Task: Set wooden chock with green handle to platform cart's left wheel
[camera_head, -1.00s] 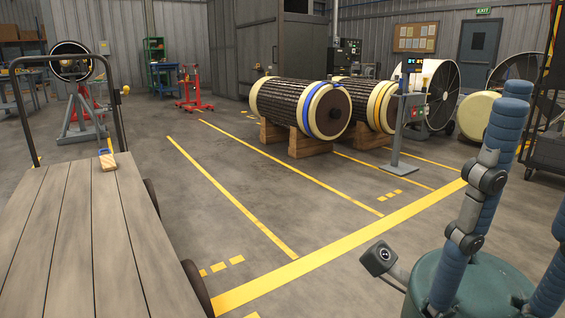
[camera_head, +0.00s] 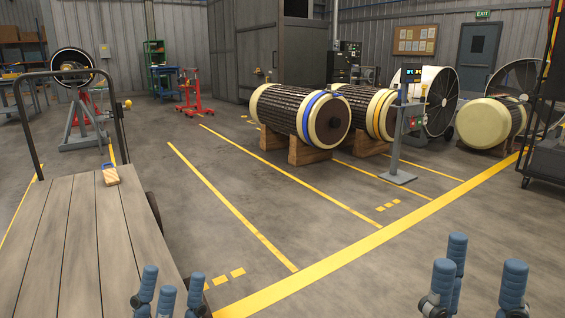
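The platform cart (camera_head: 75,230) is at the left, with a plank deck and dark rail. A dark wheel (camera_head: 154,208) shows past the deck's right edge; other wheels are hidden or unclear. A small wooden chock (camera_head: 111,177) rests on the deck's far right corner; its handle looks blue, and I see no green-handled chock. My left gripper (camera_head: 172,288) is at the bottom, by the cart's near right corner, with blue fingertips up, apart and empty. My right gripper (camera_head: 476,278) is at the bottom right over bare floor, fingers spread and empty.
Two large rotors (camera_head: 330,118) rest on wooden blocks (camera_head: 310,150) at centre right. A grey post stand (camera_head: 397,145) is beside them. A rotor stand (camera_head: 82,125) is behind the cart. The floor with yellow lines (camera_head: 330,245) is clear between cart and rotors.

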